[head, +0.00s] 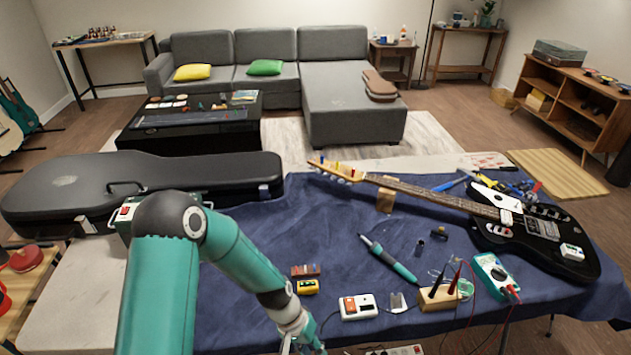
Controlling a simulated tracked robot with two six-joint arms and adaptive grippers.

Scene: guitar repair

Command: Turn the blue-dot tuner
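A black electric guitar (535,238) lies on the blue cloth with its neck (430,193) pointing left. Its headstock (340,174) rests near the far edge of the table. Small coloured pegs stand at the headstock, and a blue one (322,160) is at its far left end. A red one and a yellow one are to the right of it. The tuner buttons are too small to make out. My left gripper (303,343) is low at the bottom edge, well in front of the headstock and apart from it. Its fingers are partly cut off. My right gripper is out of view.
A black guitar case (150,188) lies at the left. A wooden block (385,201) supports the neck. A soldering iron (388,258), white device (358,306), wooden probe holder (438,297) and teal multimeter (492,276) lie nearer.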

